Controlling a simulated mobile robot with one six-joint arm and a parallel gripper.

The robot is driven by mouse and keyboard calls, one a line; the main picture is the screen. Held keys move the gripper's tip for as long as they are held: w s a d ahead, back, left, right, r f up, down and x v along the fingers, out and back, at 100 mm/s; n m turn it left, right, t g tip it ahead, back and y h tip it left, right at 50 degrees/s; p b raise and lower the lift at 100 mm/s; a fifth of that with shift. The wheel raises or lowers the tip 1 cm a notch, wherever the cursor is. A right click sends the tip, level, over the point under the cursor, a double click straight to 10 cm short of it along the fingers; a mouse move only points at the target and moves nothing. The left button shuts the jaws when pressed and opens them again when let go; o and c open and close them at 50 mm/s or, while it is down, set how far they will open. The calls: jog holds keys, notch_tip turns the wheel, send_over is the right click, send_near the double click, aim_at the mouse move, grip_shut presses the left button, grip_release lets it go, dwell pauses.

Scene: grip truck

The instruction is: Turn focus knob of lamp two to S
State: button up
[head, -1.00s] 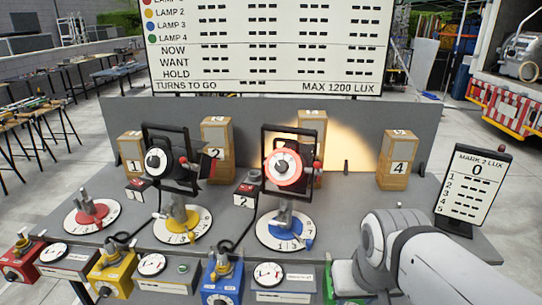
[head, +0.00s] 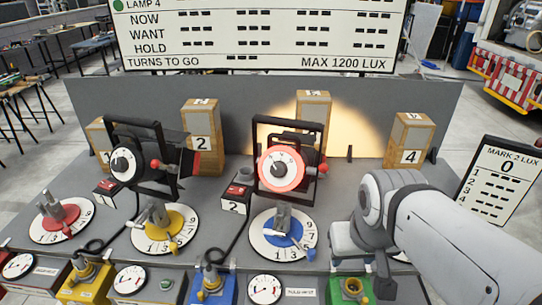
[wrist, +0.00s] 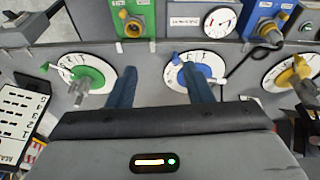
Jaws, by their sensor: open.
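Lamp two (head: 308,178) is the black lamp right of the block marked 2 (head: 237,200). Its white focus knob (head: 281,169) has a red-orange ring and a dark centre, and faces me. Its letters are too small to read. The lamp stands behind the blue and white dial (head: 283,236). My gripper (wrist: 160,86) shows in the wrist view as two blue fingers, apart and with nothing between them. They point towards the table with the green dial (wrist: 85,73) and the blue dial (wrist: 197,76). Lamp two is not seen there. In the head view my fingers are hidden.
Another black lamp (head: 140,165) with a white knob stands at the left. Numbered wooden blocks (head: 410,142) line the back wall. Boxes with coloured knobs (head: 213,285) line the front edge. A lux display (head: 500,180) stands at the right. My arm covers the table's right front.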

jog(key=shift+o, duration=0.7)
jog(key=f+n+b, duration=0.1)
jog(key=f+n+h+b, duration=0.1)
jog(key=n+b, duration=0.1)
jog(key=shift+w+d+f+n+g, duration=0.15)
jog(key=shift+w+f+n+g, duration=0.15)
jog(key=shift+w+f+g, duration=0.1)
jog(key=n+t+h+b, duration=0.8)
jog(key=n+t+b, duration=0.6)
jog(key=n, duration=0.9)
send_near(276, 172)
jog(key=w, duration=0.1)
jog(key=shift+g, duration=0.4)
jog(key=x, duration=0.7)
jog(key=shift+w+d+r, duration=0.2)
jog(key=shift+d+r, duration=0.05)
jog(key=shift+r, duration=0.1)
jog(key=shift+c, duration=0.5)
